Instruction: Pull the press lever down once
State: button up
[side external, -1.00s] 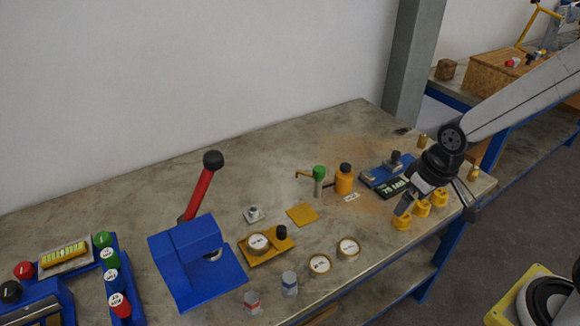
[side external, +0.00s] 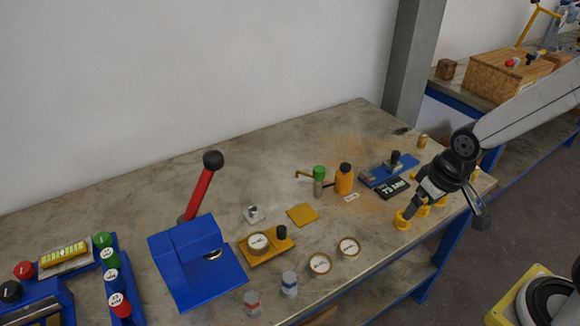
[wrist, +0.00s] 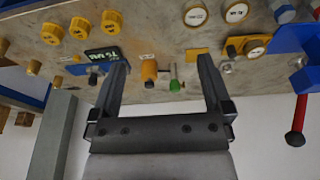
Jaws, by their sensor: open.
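The press is a blue body (side external: 188,262) at the left middle of the bench in the side view. Its lever (side external: 200,192) is a red rod with a black ball knob, standing up and leaning slightly right. In the wrist view the red lever (wrist: 300,112) shows at the right edge, with part of the blue press (wrist: 300,50) above it. My gripper (side external: 408,216) is at the right end of the bench, far from the lever, near the yellow knobbed pieces. In the wrist view my gripper (wrist: 162,70) has its two fingers wide apart with nothing held between them.
Between my gripper and the press stand an orange bottle (side external: 344,180), a green-capped cylinder (side external: 319,180), a yellow plate (side external: 302,214) and round gauges (side external: 320,264). A blue fixture (side external: 388,172) with a dark display lies at the right.

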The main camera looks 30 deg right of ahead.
jog(key=c, duration=0.5)
jog(key=shift+w+a+f, duration=0.1)
jog(key=shift+w+f, duration=0.1)
jog(key=shift+w, duration=0.25)
jog(key=c, duration=0.7)
jog(key=w+a+f+t, duration=0.1)
jog(key=w, duration=0.1)
jog(key=w+a+f+m+t, duration=0.1)
jog(key=w+f, duration=0.1)
jog(key=w, duration=0.1)
jog(key=w+a+f+m, duration=0.1)
jog(key=w+a, duration=0.1)
jog(key=w, duration=0.1)
jog(key=shift+w+f+t+y, duration=0.15)
jog(key=shift+f+t+y, duration=0.2)
jog(key=shift+t+y, duration=0.05)
grip_shut()
jog(key=w+a+f+m+t+y, duration=0.1)
jog(key=w+a+f+m+y, duration=0.1)
jog(key=w+a+f, duration=0.2)
jog(key=shift+a+f, duration=0.3)
jog(key=shift+a, duration=0.65)
